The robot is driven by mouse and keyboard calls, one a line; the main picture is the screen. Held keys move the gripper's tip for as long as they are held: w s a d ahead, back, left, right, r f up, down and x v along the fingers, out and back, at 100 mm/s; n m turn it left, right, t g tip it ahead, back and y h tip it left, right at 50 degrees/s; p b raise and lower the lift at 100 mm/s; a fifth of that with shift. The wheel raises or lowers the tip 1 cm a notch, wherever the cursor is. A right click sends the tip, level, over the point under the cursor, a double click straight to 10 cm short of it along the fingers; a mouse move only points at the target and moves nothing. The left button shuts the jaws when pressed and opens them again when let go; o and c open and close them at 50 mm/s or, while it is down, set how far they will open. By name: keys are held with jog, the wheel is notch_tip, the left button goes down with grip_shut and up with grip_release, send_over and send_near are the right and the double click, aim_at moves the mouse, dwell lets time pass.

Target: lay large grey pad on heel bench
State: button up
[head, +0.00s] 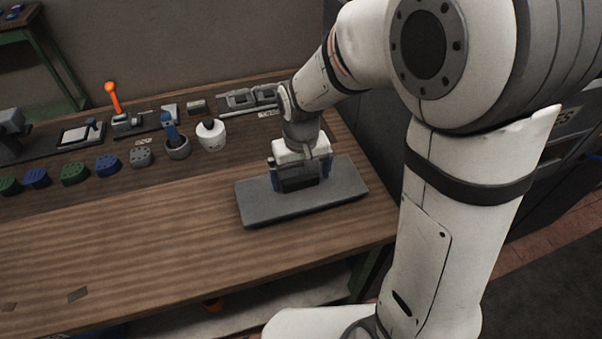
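My gripper (300,182) points down over a flat dark grey slab (257,207) at the right end of the wooden bench (170,255). Blue parts show at both sides of the gripper, with a dark block between them. I cannot tell whether that block is part of the gripper or something held, nor whether the fingertips touch the slab. A small grey rounded piece with dark dots (140,157) sits at the right end of a row of coloured pieces. I cannot tell which grey thing is the large grey pad.
Green and blue dotted pieces (74,173) line the left. Behind them stand an orange-handled tool (113,98), a grey cup with a blue item (177,148), a white pot (211,135) and a grey fixture (248,99). The bench's front middle is mostly clear.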

jog(key=shift+r, duration=0.1)
notch_tip(320, 180, up, 12)
jog(key=p, duration=0.1)
jog(key=s+d+f+m+t, duration=0.1)
jog(key=s+d+m+t, duration=0.1)
jog(key=s+d, duration=1)
jog(key=shift+d+m, duration=0.6)
jog(key=shift+d, duration=0.1)
